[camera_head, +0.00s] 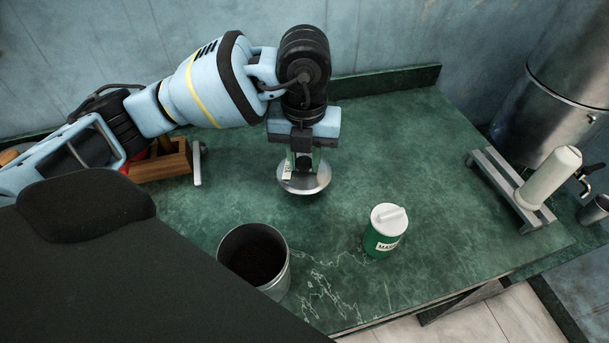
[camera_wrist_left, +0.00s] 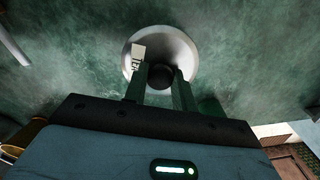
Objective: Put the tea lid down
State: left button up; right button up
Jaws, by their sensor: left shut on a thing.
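The tea lid (camera_head: 318,183) is a round silver metal lid with a dark knob and a pale label. In the left wrist view the lid (camera_wrist_left: 184,45) is at the top middle, its label reading roughly "TEA". My left gripper (camera_head: 302,160) points down and is shut on the lid's knob; it also shows in the left wrist view (camera_wrist_left: 160,80). The lid is at or just above the green counter; I cannot tell whether it touches. An open metal tin (camera_head: 284,265) with dark contents stands nearer the front. My right gripper is not in view.
A green and white canister (camera_head: 382,240) stands right of the tin. A wooden box (camera_head: 165,165) with items is at the left, beside a grey bar-shaped handle (camera_head: 198,165). A large metal urn (camera_head: 570,85) is at the right. The green counter (camera_head: 420,150) is clear around the lid.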

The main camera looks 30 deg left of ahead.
aim_at(304, 176)
pick_arm(q)
jog(key=shift+f, duration=2.55)
jog(key=shift+f, duration=0.15)
jog(key=o, duration=0.9)
jog(key=shift+o, duration=0.2)
notch_tip(304, 176, up, 12)
jog(key=shift+r+p, duration=0.2)
jog(key=shift+p, duration=0.15)
jog(key=shift+d+f, duration=0.1)
